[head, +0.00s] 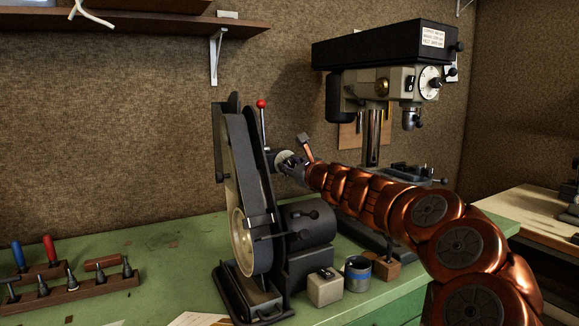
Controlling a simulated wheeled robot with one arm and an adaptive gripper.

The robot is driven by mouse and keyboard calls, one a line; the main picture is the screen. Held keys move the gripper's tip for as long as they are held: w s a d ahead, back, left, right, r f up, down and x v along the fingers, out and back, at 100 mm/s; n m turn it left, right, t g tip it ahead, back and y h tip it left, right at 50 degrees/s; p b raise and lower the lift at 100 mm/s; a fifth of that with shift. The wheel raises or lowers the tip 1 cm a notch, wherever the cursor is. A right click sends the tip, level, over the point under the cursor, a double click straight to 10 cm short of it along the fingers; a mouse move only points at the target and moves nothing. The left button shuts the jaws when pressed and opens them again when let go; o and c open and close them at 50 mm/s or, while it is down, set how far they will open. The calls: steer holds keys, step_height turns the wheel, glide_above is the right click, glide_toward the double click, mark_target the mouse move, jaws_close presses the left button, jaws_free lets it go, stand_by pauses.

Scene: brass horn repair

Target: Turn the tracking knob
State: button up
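A belt sander (238,180) with a tall upright belt stands on the green bench. A lever with a red ball (261,104) rises beside its top. A light round part (284,157), perhaps the tracking knob, shows on the right side of the sander's upper arm. My gripper (287,164) reaches in from the right and is right at this part. It partly hides the part, and I cannot tell whether they touch. The fingers are small and dark here, so their opening does not show clearly.
A drill press (385,75) stands behind my arm on the right. A small beige box (325,287), a dark can with a blue band (358,275) and a wooden block (386,265) sit right of the sander. A tool rack (75,290) lies at left. Bench between is mostly clear.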

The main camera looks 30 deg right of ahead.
steer(key=o, duration=0.4)
steer(key=shift+s, duration=0.1)
steer(key=shift+s+a+r, duration=0.1)
steer(key=shift+s+a, duration=0.1)
steer(key=shift+s, duration=2.8)
steer(key=shift+s+a, duration=0.15)
steer(key=shift+s, duration=2.8)
